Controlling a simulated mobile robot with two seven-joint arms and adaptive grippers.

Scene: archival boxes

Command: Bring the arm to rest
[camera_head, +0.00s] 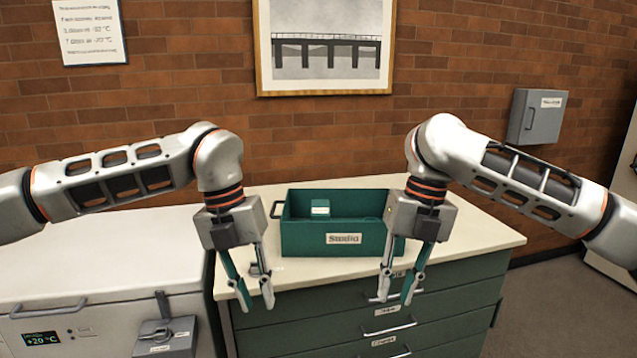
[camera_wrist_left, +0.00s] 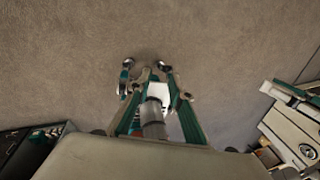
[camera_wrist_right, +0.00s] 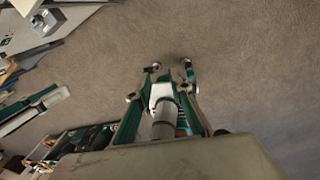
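My left gripper (camera_head: 256,300) hangs pointing down in front of the cabinet's left part, its two fingers apart and nothing between them. Its fingertips also show apart in the left wrist view (camera_wrist_left: 144,66), over bare floor. My right gripper (camera_head: 394,298) hangs pointing down in front of the cabinet's drawers, also with its fingers apart and empty. The right wrist view shows its fingertips (camera_wrist_right: 171,66) over floor too. Both arms are bent at similar heights, one on each side of the green box.
A green open box (camera_head: 300,240) labelled "Studio" stands on the green drawer cabinet's pale top (camera_head: 470,240), with a small green labelled item (camera_head: 320,207) inside. A white freezer-like chest (camera_head: 100,260) stands left. A grey wall box (camera_head: 537,116) hangs right.

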